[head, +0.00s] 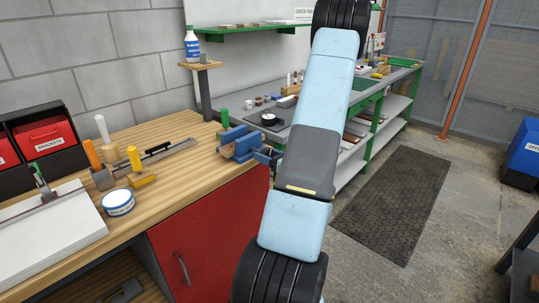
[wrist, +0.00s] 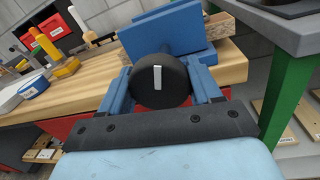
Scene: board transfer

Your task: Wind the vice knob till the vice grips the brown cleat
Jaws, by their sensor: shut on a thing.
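The blue vice (head: 238,143) is at the right end of the wooden bench; its blue jaw plate (wrist: 190,32) fills the upper middle of the wrist view. Its round black knob (wrist: 175,73) faces me, with a white mark standing about upright. My gripper (wrist: 162,88) is shut on the knob, one blue finger on each side. In the head view my gripper (head: 268,157) is partly hidden by my arm. A brown piece (wrist: 222,25), seemingly the cleat, sticks out right of the jaw plate. Whether both jaws touch it is hidden.
A red cabinet door (head: 210,235) is below. A green-legged bench (wrist: 290,90) stands close on the right.

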